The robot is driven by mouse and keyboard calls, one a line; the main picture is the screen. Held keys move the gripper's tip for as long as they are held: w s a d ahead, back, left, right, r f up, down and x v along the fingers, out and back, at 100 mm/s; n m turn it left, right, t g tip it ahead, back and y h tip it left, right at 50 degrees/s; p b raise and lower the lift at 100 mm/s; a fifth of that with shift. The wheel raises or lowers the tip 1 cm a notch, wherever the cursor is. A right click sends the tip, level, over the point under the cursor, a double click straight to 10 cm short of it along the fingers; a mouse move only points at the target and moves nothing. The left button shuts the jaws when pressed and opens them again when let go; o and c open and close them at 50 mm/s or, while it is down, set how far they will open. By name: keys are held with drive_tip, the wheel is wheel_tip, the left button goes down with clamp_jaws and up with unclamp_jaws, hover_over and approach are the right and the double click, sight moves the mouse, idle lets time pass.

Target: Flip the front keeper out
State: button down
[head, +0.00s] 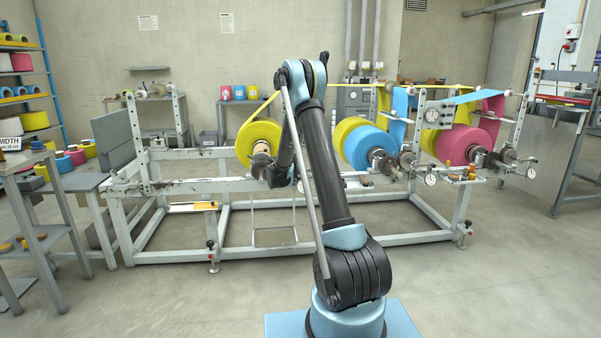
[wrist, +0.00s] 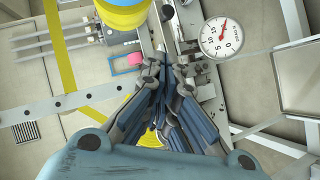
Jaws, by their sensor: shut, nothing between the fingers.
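My gripper (wrist: 166,75) is shut and empty in the wrist view. Its fingertips are close to a narrow metal bracket and bar on the machine frame. A dark round knob (wrist: 167,12) is on this hardware, just beyond the fingertips. I cannot tell which small part is the front keeper; it may be hidden by the fingers. In the head view my gripper is low by the yellow roll (head: 258,138) at the left of the machine, mostly hidden by my arm.
The grey frame (head: 340,236) spans the floor. Blue (head: 370,148) and pink (head: 465,142) rolls stand to the right. Open floor lies in front.

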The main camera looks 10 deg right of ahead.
drive_tip(key=shift+v, duration=2.25)
